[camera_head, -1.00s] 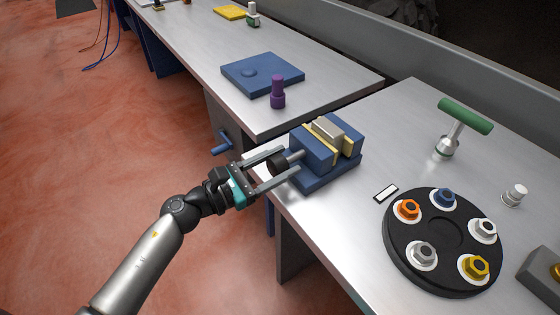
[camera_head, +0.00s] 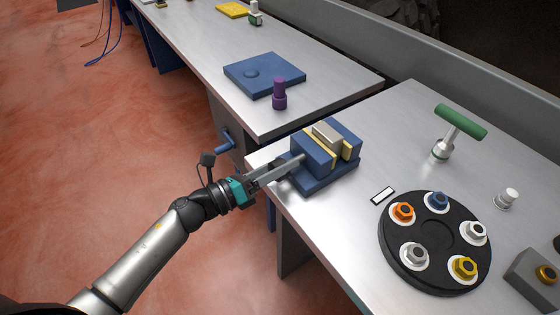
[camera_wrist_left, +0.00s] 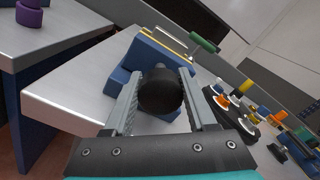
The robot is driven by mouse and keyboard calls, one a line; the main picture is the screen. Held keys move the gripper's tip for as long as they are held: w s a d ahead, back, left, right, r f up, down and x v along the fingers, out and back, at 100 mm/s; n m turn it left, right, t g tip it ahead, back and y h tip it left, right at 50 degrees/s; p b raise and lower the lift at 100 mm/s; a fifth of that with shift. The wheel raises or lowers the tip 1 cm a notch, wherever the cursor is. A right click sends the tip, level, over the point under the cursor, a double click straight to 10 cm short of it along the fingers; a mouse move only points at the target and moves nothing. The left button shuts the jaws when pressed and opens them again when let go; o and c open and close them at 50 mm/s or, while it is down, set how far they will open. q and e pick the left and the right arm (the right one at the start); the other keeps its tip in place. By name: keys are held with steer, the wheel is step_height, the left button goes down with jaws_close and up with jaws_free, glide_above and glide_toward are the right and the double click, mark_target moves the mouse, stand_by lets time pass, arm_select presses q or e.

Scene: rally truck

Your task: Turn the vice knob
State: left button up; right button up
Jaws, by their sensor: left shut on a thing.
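The blue vice (camera_head: 318,160) stands at the near left edge of the right-hand table, with a grey block between its yellow-lined jaws. My left gripper (camera_head: 287,165) reaches it from the left and is rolled so that its fingers nearly overlap in the head view. In the left wrist view the round black vice knob (camera_wrist_left: 160,92) sits between the two fingers, and the gripper (camera_wrist_left: 160,98) is shut on it. In the head view the knob is mostly hidden by the fingers. The blue vice body also shows behind the knob in the left wrist view (camera_wrist_left: 152,54). My right gripper is not in view.
A black round tray (camera_head: 388,262) with several coloured hex nuts lies right of the vice. A green-handled T-tool (camera_head: 460,122) stands behind it. A purple peg (camera_head: 279,94) and a blue plate (camera_head: 264,74) are on the far table. Bare metal lies between vice and tool.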

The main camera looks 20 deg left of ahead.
arm_select(q)
steer(key=shift+n+p, duration=0.4)
steer(key=shift+n, duration=0.8)
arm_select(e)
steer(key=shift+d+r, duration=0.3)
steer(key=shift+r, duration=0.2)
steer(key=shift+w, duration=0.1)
arm_select(q)
steer(key=o, duration=1.3)
steer(key=shift+w, duration=0.1)
steer(key=shift+o, duration=0.4)
steer(key=shift+f, duration=0.2)
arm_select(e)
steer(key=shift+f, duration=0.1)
